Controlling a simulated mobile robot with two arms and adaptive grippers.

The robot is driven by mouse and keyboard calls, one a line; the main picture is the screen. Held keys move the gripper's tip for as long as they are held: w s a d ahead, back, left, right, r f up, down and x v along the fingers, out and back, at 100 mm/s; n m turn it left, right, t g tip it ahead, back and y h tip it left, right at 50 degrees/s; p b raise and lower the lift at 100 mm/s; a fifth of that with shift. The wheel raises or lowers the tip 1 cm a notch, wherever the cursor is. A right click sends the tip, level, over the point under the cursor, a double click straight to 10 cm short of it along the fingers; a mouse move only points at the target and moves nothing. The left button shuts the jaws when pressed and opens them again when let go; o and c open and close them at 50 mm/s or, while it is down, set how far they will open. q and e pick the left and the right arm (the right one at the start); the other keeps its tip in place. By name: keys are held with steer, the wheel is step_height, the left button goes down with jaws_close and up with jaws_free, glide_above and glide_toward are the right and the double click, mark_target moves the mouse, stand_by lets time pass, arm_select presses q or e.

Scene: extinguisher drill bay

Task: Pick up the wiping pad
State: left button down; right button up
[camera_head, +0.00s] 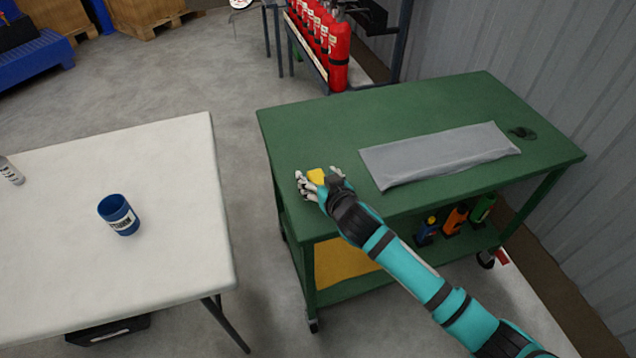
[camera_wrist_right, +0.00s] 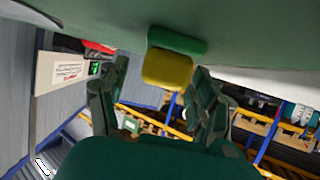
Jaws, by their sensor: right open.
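The wiping pad (camera_head: 316,176) is a small yellow block near the left edge of the green cart top (camera_head: 330,125). In the right wrist view the pad (camera_wrist_right: 168,69) shows a yellow part and a green part against the green surface. My right gripper (camera_head: 320,186) is at the pad and partly hides it in the head view. In the wrist view its two fingers (camera_wrist_right: 157,82) are apart, one on each side of the pad's yellow part, with gaps visible. My left gripper is out of view.
A grey cloth (camera_head: 440,154) lies on the cart, with a dark small item (camera_head: 522,133) behind it. Bottles (camera_head: 455,220) stand on the lower shelf. A white table (camera_head: 110,260) with a blue cup (camera_head: 119,214) is at left. Red extinguishers (camera_head: 338,55) stand behind.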

steer(key=shift+w+f, duration=0.1)
steer(key=shift+w, duration=0.1)
steer(key=c, duration=1.2)
